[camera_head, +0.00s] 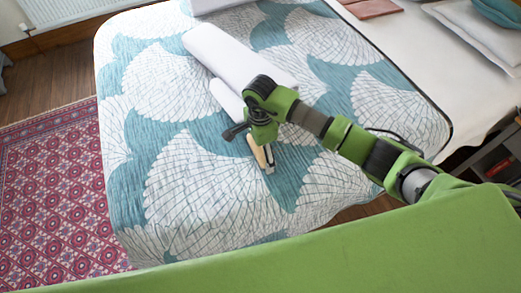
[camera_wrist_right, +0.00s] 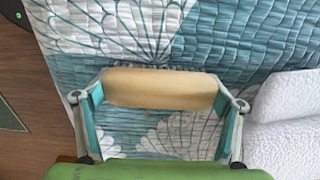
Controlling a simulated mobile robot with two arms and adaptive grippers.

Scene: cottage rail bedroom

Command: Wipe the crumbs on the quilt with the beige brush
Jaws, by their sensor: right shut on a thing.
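The beige brush (camera_head: 261,156) is in my right gripper (camera_head: 264,154), low over the quilt (camera_head: 205,190) near the middle of the bed. In the right wrist view the brush (camera_wrist_right: 160,88) spans between the two fingers of the right gripper (camera_wrist_right: 160,97), which are shut on its ends. Whether the brush touches the quilt is hard to tell. The quilt is teal with large white fan shapes. I cannot make out crumbs clearly in either view. My left gripper is not in view.
A long white padded roll (camera_head: 235,55) and a smaller white piece (camera_head: 228,98) lie on the quilt behind the gripper. White fabric (camera_wrist_right: 287,125) shows close on the right in the wrist view. Pillows (camera_head: 475,25) lie at top right. The quilt's left side is clear.

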